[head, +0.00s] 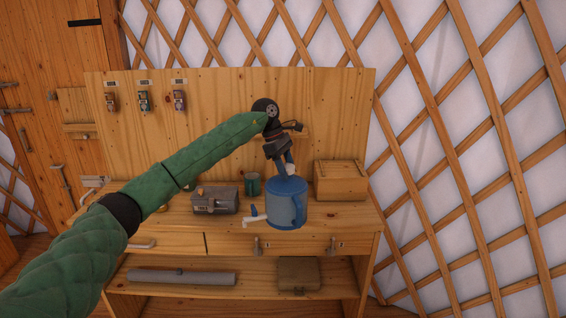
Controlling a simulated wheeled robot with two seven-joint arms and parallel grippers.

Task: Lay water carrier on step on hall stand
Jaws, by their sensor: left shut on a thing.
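The water carrier (287,206) is a blue, round container with a white spout or tap low on its left side. It is upright. My left gripper (287,166) comes down on it from above and is shut on its top. The carrier shows in front of the hall stand's wooden top (345,213), over its front edge; I cannot tell whether it touches the wood. The hall stand has a tall back panel (220,110) and a lower shelf (255,286). Which part is the step is not clear. My right gripper is not in view.
A grey box-like device (214,200), a green mug (252,184) and a wooden box (340,181) stand on the top. A grey roll (180,277) and a brown case (298,274) lie on the lower shelf. Small devices hang on the panel.

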